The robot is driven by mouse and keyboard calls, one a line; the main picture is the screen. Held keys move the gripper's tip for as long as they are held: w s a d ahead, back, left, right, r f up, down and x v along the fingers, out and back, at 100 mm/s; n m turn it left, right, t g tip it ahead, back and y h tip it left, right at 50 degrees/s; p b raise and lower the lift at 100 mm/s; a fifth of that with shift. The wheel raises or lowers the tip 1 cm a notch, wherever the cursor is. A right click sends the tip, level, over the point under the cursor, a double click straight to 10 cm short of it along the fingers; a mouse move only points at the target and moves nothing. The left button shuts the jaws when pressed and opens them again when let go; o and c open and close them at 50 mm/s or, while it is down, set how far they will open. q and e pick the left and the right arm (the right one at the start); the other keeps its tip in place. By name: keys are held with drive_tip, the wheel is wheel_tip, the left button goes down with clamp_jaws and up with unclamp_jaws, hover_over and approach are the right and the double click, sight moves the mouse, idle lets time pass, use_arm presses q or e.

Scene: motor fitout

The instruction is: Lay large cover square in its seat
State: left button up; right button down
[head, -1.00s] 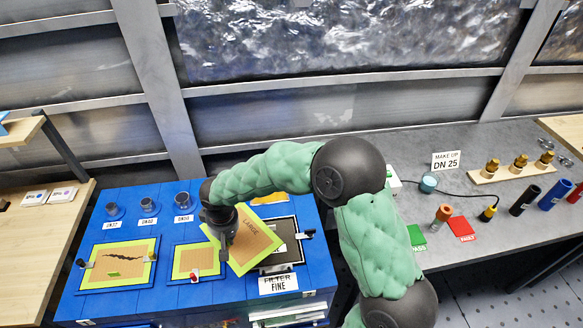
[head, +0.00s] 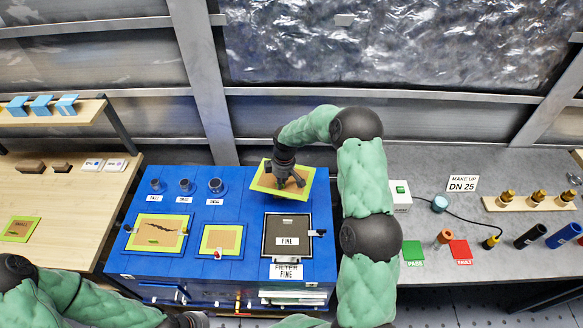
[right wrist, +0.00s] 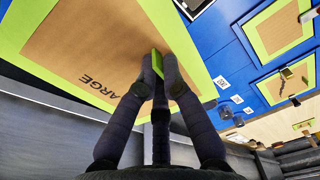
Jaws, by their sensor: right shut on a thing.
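The large cover (head: 262,184) is a brown panel with a yellow-green border. It is held in the air over the back edge of the blue bench, turned at an angle to it. My right gripper (head: 290,178) is shut on its small green handle. In the right wrist view the fingers (right wrist: 161,75) pinch the green handle (right wrist: 157,62), and the cover (right wrist: 100,50) shows the word LARGE.
A cracked panel (head: 160,231) and a smaller panel (head: 221,239) lie in the bench left of the black seat. A dark clip (head: 317,233) sits at the seat's right edge. Several dark fittings (head: 185,186) stand behind. Another green-bordered panel (head: 18,229) lies on the wooden table.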

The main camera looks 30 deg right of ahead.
sight(293, 179)
drive_tip(key=d+n+p, duration=0.1)
drive_tip(key=d, duration=0.1)
drive_tip(key=w+d+n+p, duration=0.1)
drive_tip(key=d+p, duration=0.1)
drive_tip(key=shift+f, duration=0.1)
drive_tip(key=shift+w+d+f+n+p, duration=0.15)
drive_tip(key=shift+d+f+n+p, duration=0.2)
drive_tip(key=shift+d+p, duration=0.3)
use_arm(q)
drive_tip(key=shift+r+b, duration=0.95)
drive_tip(key=shift+r, duration=0.7)
use_arm(e)
drive_tip(key=shift+f, duration=2.5)
use_arm(q)
drive_tip(key=shift+f+b, duration=0.25)
drive_tip(key=shift+b, duration=0.05)
drive_tip(key=shift+f, duration=0.15)
use_arm(e)
drive_tip(key=shift+f, duration=0.15)
use_arm(q)
drive_tip(key=shift+f+b, duration=1.55)
drive_tip(key=shift+b, duration=0.1)
use_arm(e)
drive_tip(key=shift+f, duration=1.65)
use_arm(q)
drive_tip(key=shift+f, duration=0.1)
use_arm(e)
drive_tip(key=shift+f, duration=0.15)
